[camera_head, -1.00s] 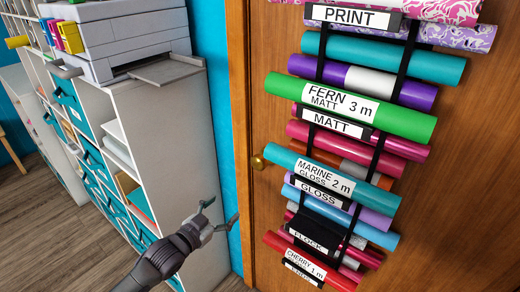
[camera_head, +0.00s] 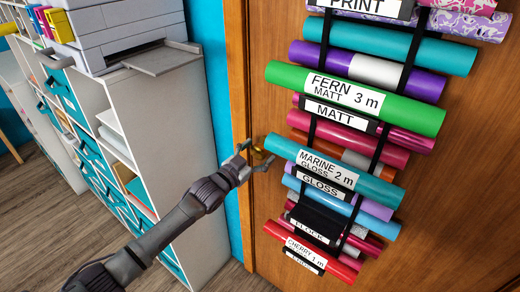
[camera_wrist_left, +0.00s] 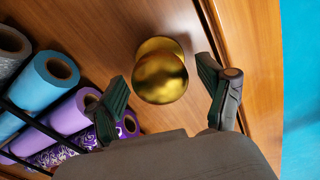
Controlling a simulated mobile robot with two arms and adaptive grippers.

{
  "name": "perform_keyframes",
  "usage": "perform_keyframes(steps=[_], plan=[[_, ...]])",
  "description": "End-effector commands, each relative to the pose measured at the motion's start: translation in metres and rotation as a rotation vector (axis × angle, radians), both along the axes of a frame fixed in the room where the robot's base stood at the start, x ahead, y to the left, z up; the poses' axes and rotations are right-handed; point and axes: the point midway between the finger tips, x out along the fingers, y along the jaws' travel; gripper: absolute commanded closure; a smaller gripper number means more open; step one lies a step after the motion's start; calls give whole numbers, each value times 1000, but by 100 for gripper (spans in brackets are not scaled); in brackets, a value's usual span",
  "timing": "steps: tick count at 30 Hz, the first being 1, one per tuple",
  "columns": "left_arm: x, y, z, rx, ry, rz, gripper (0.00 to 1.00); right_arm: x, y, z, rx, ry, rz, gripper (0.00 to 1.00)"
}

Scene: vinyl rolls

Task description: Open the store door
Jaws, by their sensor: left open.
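The wooden store door (camera_head: 470,120) is shut in its frame. Its round brass knob (camera_head: 259,156) sits near the door's left edge in the head view, partly hidden by my gripper. In the left wrist view the knob (camera_wrist_left: 161,72) is large and lies between the two fingers. My left gripper (camera_head: 252,159) is open around the knob, with a finger on each side (camera_wrist_left: 163,98). I see a gap between each finger and the knob. My right gripper is not in view.
A rack of labelled vinyl rolls (camera_head: 355,98) hangs on the door, close to the right of the knob. A white cabinet (camera_head: 175,130) with a printer (camera_head: 125,32) on top stands left of the door frame (camera_head: 236,90). Wood floor (camera_head: 60,215) shows at lower left.

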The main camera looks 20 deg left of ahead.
Motion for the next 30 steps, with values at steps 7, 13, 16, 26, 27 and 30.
perform_keyframes(steps=[7,13,16,26,27,30], plan=[[10,-4,0,0,0,0,21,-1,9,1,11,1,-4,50],[10,-4,0,1,0,0,22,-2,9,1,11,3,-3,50],[10,-4,0,1,0,0,39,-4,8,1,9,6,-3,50],[9,-4,0,1,0,0,94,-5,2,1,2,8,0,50],[9,-4,0,1,0,0,100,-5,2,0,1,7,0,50],[9,-4,0,1,0,0,100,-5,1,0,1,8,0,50]])
